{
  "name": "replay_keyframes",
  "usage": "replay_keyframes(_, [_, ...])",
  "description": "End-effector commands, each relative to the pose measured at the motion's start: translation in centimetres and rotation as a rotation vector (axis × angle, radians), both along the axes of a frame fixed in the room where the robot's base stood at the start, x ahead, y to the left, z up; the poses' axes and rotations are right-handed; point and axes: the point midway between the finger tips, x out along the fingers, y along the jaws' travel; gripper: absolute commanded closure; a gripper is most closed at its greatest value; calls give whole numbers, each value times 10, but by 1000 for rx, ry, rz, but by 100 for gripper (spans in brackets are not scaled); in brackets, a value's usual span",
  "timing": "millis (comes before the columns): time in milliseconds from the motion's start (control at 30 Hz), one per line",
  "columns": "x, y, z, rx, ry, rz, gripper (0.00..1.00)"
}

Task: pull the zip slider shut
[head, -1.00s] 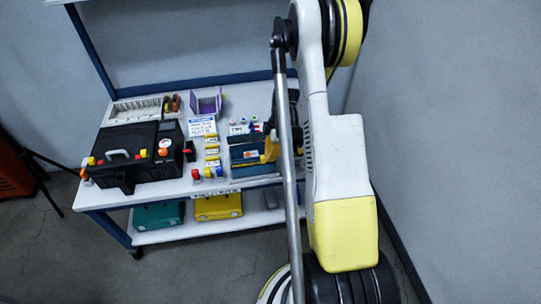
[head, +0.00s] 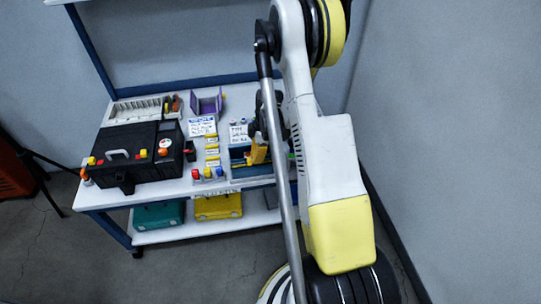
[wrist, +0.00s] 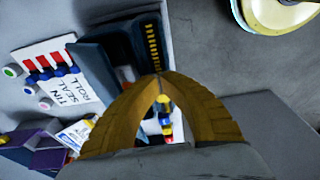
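A dark blue pouch (head: 238,162) lies at the front right of the bench top, partly behind my arm. In the wrist view the pouch (wrist: 95,58) shows a strip of yellow zip teeth (wrist: 152,45) running up from my fingertips. My gripper (head: 258,152) is at the pouch. In the wrist view its two yellow-brown fingers (wrist: 160,80) arch together and their tips close at the lower end of the visible teeth, around the zip slider's place. The slider is mostly hidden by the tips, and the pouch beyond the fingers is covered.
A black case (head: 125,165) stands at the left. Yellow, red and blue capped pieces (head: 208,174) stand left of the pouch. A white label card (wrist: 60,70) and a purple holder (head: 206,104) are behind. A wall bounds the right.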

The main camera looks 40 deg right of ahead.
Motion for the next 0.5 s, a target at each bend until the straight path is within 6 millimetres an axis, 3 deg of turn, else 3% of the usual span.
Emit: replay_keyframes(500, [14, 23, 0, 1, 0, 2, 100])
